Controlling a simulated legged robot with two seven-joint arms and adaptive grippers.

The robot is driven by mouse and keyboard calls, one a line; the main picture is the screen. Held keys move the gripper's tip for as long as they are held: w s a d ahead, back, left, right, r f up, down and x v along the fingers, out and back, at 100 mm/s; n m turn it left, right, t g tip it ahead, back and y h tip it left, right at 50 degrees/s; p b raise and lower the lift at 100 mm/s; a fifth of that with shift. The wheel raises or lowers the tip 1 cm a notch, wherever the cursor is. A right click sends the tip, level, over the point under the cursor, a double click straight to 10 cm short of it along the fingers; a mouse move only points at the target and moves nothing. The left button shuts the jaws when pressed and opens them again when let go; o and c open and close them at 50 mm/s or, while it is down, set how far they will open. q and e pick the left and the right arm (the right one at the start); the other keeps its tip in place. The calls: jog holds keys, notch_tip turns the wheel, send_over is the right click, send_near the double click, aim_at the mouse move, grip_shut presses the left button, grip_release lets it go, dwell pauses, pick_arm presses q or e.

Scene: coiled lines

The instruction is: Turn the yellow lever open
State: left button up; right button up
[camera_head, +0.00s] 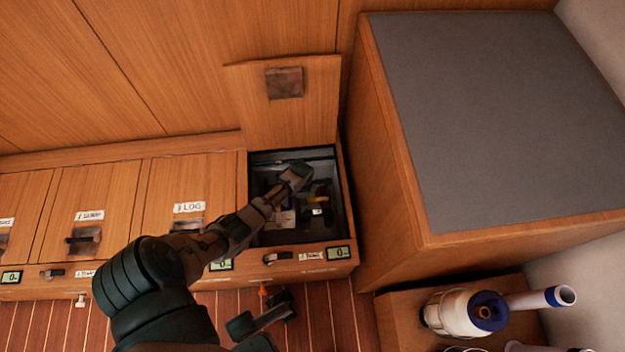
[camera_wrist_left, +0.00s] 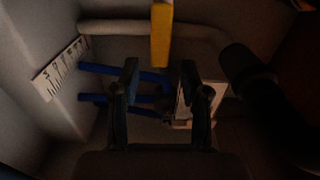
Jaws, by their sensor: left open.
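The yellow lever (camera_head: 317,199) shows as a small yellow piece inside the open locker, beside my left gripper. In the left wrist view the yellow lever (camera_wrist_left: 161,36) hangs upright at top centre, in front of a pale horizontal pipe (camera_wrist_left: 205,32). My left gripper (camera_head: 300,180) reaches down into the locker. In its wrist view my left gripper (camera_wrist_left: 160,78) is open and empty, with the lever's lower end in line with the gap between the fingers. I see no contact. A dark part at the bottom, likely my right gripper (camera_head: 265,315), is over the floor; its jaws are unclear.
The locker's wooden lid (camera_head: 285,115) stands raised behind the opening. Blue hoses (camera_wrist_left: 120,70), a scale strip (camera_wrist_left: 60,72) and a dark fitting (camera_wrist_left: 245,70) crowd the dim inside. A grey-topped cabinet (camera_head: 510,110) stands right. White cylinders (camera_head: 465,312) are at lower right.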

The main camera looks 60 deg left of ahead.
pick_arm(q)
jog(key=shift+f, duration=0.65)
